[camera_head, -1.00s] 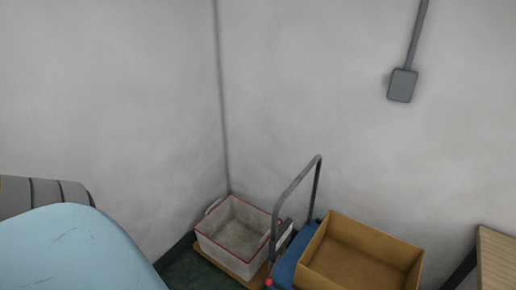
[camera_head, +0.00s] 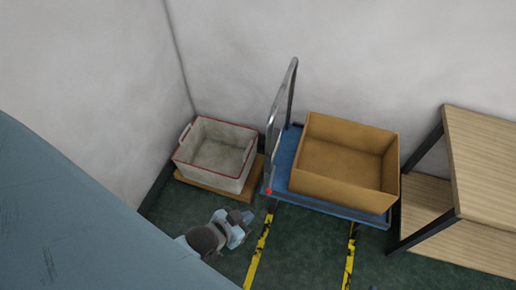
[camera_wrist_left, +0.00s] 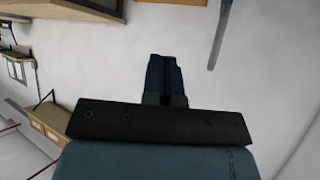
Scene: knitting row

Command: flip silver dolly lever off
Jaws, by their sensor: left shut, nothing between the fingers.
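The dolly (camera_head: 284,158) has a blue platform and stands by the back wall in the head view. Its grey-silver push handle (camera_head: 293,80) rises at its left end. A small red tip (camera_head: 268,190) shows at the platform's front left corner, near the foot of the handle; the lever's shape is too small to make out. My left gripper (camera_head: 247,216) is in front of and a little left of this tip, apart from it in the picture. Its fingers are together and empty in the left wrist view (camera_wrist_left: 165,72). My right gripper is not in view.
A brown open box (camera_head: 345,190) sits on the dolly. A white bin with red rim (camera_head: 213,172) stands on a wooden base to its left. A wooden shelf table (camera_head: 480,150) stands at the right. Yellow-black strips (camera_head: 258,250) mark the green floor in front.

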